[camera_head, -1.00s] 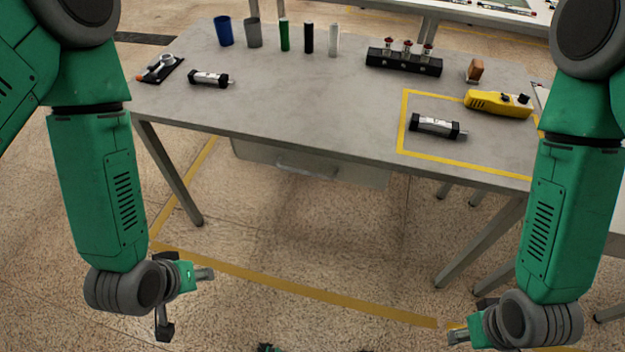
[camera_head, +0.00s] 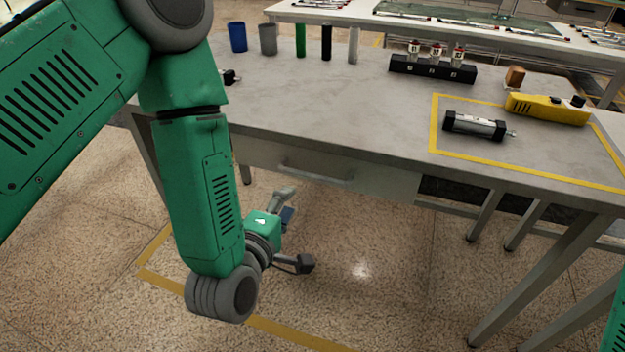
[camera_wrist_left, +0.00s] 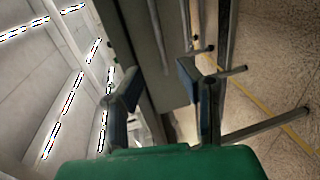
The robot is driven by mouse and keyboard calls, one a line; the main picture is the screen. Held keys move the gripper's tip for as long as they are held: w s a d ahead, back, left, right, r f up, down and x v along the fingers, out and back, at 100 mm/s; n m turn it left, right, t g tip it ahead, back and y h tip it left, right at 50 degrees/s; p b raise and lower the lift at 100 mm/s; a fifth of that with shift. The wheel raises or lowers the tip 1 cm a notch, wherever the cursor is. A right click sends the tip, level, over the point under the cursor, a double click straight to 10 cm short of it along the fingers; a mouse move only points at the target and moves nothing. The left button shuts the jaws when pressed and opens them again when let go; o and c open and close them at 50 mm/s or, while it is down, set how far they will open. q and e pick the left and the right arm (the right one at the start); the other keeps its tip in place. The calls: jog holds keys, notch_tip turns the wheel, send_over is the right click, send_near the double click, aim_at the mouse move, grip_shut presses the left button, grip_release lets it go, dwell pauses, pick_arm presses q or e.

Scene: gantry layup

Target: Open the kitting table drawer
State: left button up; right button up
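The kitting table (camera_head: 330,110) has a grey drawer (camera_head: 390,187) under its front edge, with a bar handle (camera_head: 315,174) across its front. The drawer looks closed, its front under the tabletop. My left gripper (camera_head: 298,240) is below and in front of the drawer, a little left of the handle and apart from it. Its fingers are spread and empty. In the left wrist view my left gripper (camera_wrist_left: 160,88) is open, with the grey drawer front (camera_wrist_left: 160,50) beyond the fingers. My right gripper is out of view.
On the tabletop stand a blue cup (camera_head: 238,37), a grey cup (camera_head: 268,39), several cylinders, a black block (camera_head: 432,69), a yellow tool (camera_head: 547,108) and a metal cylinder (camera_head: 475,125). Table legs (camera_head: 545,285) stand to the right. The floor before the drawer is clear.

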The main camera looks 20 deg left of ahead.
aim_at(307, 176)
pick_arm(q)
jog(key=b+x, duration=0.2)
jog(key=x, duration=1)
jog(key=shift+w, duration=0.1)
grip_shut()
